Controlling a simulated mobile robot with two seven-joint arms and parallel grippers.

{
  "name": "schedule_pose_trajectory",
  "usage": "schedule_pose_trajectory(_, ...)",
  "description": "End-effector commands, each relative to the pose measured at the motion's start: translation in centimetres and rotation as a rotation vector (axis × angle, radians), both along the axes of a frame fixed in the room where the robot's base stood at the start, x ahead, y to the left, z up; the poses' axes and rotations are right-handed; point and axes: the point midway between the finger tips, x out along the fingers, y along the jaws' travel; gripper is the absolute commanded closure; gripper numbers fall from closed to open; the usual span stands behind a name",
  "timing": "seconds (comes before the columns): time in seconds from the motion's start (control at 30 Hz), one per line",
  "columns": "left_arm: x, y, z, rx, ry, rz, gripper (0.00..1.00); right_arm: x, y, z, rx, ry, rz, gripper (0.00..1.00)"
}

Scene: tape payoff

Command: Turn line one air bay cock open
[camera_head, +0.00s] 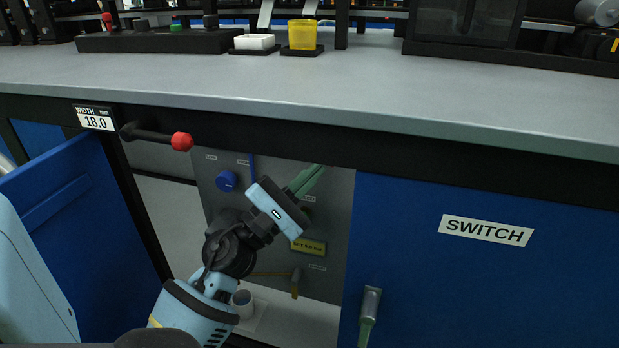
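My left gripper (311,178) reaches through the open bay below the counter, in front of a grey panel (330,220). Its green fingers point up and right and look close together; whether they are apart or hold anything is unclear. The panel bears a round blue knob (226,181) left of the gripper, a yellow label (308,247) below it and a small orange lever (295,284) hanging lower down. Small panel labels are too small to read, so I cannot tell which fitting is the air cock. The gripper's body covers the panel's middle.
A blue door (65,205) stands open at left. A red-tipped rod (181,141) sticks out below the counter edge (300,105). A white cup (242,298) stands on the bay floor.

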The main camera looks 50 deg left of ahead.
Motion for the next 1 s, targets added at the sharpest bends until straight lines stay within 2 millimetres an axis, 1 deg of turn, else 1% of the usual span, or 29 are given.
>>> schedule_pose_trajectory(0.2, 0.6, -1.0, 0.7, 0.002, -0.001, -0.002, 1.00, -0.5, 0.0, -0.1, 0.000, 0.010, 0.001, 1.00)
schedule_pose_trajectory(0.47, 1.1, -1.8, 1.6, 0.002, -0.001, -0.001, 1.00, -1.0, 0.0, 0.2, 0.000, 0.017, 0.001, 1.00)
schedule_pose_trajectory(0.77, 1.3, -2.2, 2.2, 0.000, -0.001, -0.001, 1.00, -0.9, 0.0, 0.5, 0.000, 0.014, 0.000, 1.00)
schedule_pose_trajectory(1.0, 1.4, -2.3, 2.3, 0.000, 0.000, -0.002, 1.00, -0.4, 0.0, 0.5, 0.000, 0.004, 0.001, 1.00)
